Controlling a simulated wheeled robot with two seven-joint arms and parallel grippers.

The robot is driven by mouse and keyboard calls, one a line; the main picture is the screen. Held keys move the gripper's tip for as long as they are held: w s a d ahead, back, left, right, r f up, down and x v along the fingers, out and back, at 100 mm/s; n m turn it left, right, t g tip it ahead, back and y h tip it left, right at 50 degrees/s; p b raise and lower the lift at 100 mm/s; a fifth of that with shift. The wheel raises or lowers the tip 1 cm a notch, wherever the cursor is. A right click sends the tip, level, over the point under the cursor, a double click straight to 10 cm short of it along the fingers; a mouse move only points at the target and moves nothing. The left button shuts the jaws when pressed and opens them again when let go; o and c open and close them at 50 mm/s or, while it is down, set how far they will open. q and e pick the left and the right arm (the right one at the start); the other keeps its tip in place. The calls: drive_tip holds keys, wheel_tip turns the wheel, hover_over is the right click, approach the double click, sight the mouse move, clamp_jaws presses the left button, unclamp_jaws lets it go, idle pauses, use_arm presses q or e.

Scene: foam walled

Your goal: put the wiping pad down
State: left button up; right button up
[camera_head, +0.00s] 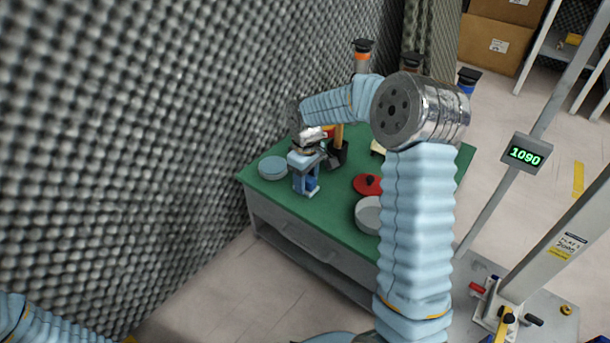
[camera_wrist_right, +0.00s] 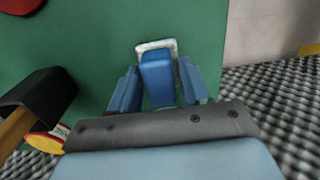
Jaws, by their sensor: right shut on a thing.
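The wiping pad (camera_wrist_right: 157,46) has a blue grip and a pale, whitish base. In the right wrist view its blue grip sits between the two blue fingers of my right gripper (camera_wrist_right: 158,72), which is shut on it. In the head view my right gripper (camera_head: 306,180) points down over the left part of the green table (camera_head: 325,217). The pad's pale edge (camera_head: 313,191) shows just under the fingers, at or very near the table top; I cannot tell whether it touches. My left gripper is out of view; only part of that arm shows at the bottom left.
A light blue round dish (camera_head: 272,167) is left of the gripper. A black-headed mallet (camera_head: 337,152) with a wooden handle stands right behind it. A red lid (camera_head: 367,185) and a grey pan (camera_head: 368,216) are to the right. A foam wall (camera_head: 170,130) borders the table's left.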

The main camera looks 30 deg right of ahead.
drive_tip(key=shift+f, duration=0.25)
drive_tip(key=o, duration=0.9)
drive_tip(key=shift+f, duration=0.2)
drive_tip(key=shift+r+b, duration=0.15)
drive_tip(key=shift+b, duration=0.15)
wheel_tip(320, 180, up, 14)
drive_tip(key=p, duration=0.4)
drive_tip(key=shift+w+a+f, duration=0.1)
drive_tip(key=shift+w+f, duration=0.05)
drive_tip(key=shift+f, duration=0.05)
